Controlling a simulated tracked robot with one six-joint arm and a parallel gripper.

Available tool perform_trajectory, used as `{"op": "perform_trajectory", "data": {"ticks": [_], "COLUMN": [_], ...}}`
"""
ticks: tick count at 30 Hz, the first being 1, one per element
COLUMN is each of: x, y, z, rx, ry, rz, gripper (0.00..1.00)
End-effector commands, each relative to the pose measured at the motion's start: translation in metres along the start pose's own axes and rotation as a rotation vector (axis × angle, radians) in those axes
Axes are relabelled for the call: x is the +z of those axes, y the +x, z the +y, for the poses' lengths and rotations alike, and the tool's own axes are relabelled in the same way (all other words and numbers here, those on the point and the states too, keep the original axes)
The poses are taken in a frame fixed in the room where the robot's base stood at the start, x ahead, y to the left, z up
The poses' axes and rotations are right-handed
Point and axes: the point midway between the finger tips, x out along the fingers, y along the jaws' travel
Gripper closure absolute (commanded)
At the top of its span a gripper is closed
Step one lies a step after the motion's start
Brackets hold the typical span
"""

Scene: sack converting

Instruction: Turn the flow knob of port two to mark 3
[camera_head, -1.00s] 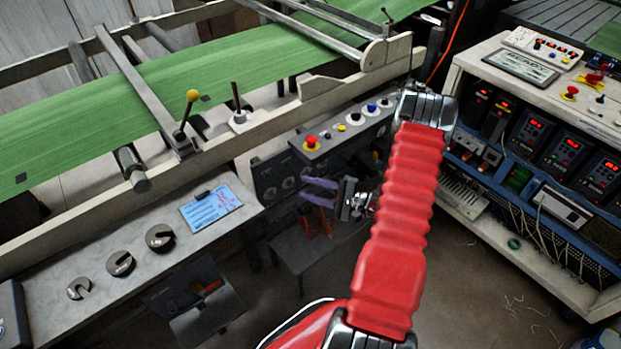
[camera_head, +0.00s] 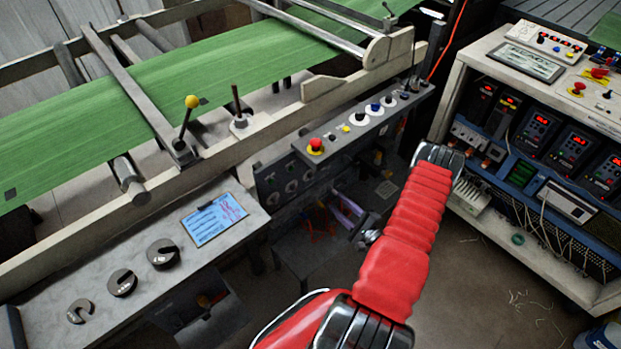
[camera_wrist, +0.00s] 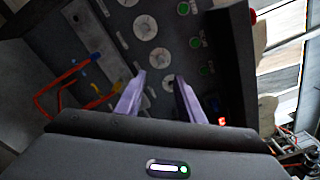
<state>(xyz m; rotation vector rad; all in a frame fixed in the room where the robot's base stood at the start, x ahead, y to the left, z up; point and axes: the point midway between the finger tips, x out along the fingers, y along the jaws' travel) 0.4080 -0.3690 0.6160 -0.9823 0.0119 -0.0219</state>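A dark front panel (camera_head: 282,182) under the machine frame bears a group of small round dials. In the wrist view, pale round dials (camera_wrist: 152,58) run in a slanting row on this panel, with small green lights beside them. Port numbers and marks are too small to read, so I cannot tell which is port two. My gripper (camera_wrist: 158,85) has two purple fingers, apart with nothing seen between them, pointing toward the lower dials. It also shows in the head view (camera_head: 340,207), partly in shadow, in front of the panel and apparently not touching it.
A ledge above the panel carries a red button (camera_head: 315,146) and several other knobs. An instrument rack (camera_head: 540,150) stands right of my arm. Orange bent rods (camera_wrist: 62,85) show at wrist-view left.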

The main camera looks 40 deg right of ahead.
Motion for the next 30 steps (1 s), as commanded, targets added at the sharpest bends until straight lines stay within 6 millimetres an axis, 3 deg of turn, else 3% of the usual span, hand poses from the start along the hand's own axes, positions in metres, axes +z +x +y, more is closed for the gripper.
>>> {"op": "perform_trajectory", "data": {"ticks": [17,30], "x": [-0.002,0.0], "y": [0.005,0.058], "z": [0.001,0.002], "rx": [-0.002,0.0], "ry": [0.0,-0.001], "rz": [0.004,0.0], "gripper": [0.65,0.65]}}
